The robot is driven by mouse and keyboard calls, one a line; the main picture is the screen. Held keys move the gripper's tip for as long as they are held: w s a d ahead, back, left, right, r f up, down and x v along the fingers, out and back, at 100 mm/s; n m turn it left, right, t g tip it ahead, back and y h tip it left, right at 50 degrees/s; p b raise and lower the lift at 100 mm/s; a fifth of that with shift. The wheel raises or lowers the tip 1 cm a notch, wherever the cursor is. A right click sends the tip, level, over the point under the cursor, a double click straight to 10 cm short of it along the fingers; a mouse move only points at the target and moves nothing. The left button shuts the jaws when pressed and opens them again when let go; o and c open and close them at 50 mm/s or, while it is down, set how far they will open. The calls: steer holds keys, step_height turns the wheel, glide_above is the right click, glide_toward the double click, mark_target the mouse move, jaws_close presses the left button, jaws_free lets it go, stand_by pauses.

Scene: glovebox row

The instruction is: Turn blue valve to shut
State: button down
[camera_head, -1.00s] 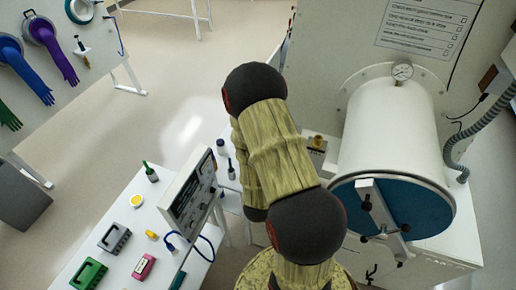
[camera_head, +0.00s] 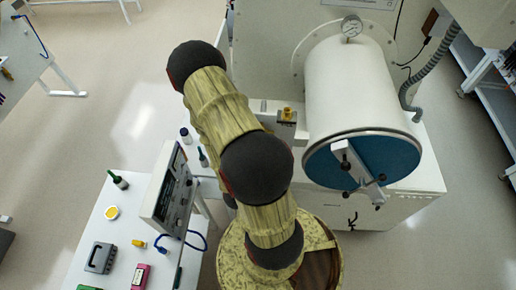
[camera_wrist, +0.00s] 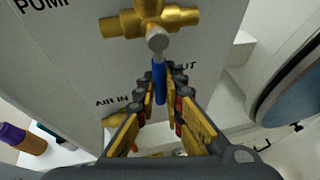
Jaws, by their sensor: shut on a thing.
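The blue valve shows in the wrist view as a blue lever (camera_wrist: 159,82) hanging from a grey pivot on a brass body (camera_wrist: 150,20) on a pale panel. The lever points down the picture, towards my gripper. My gripper (camera_wrist: 162,92) has its two yellow-padded fingers on either side of the lever, shut on it. Beside it the panel reads "AIR IN" on the left and letters ending in "UT" on the right, partly covered by a finger. In the head view I cannot make out the blue lever or my gripper.
A white cylindrical chamber (camera_head: 350,85) with a blue door (camera_head: 385,160) stands right of my arm. A brass fitting (camera_wrist: 118,120) is beside "AIR IN". A small brass-topped block (camera_head: 287,115) is left of the chamber. A white table (camera_head: 100,235) at lower left holds several items.

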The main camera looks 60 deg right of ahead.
steer(key=c, duration=1.9)
jaws_free()
steer(key=shift+v, duration=5.95)
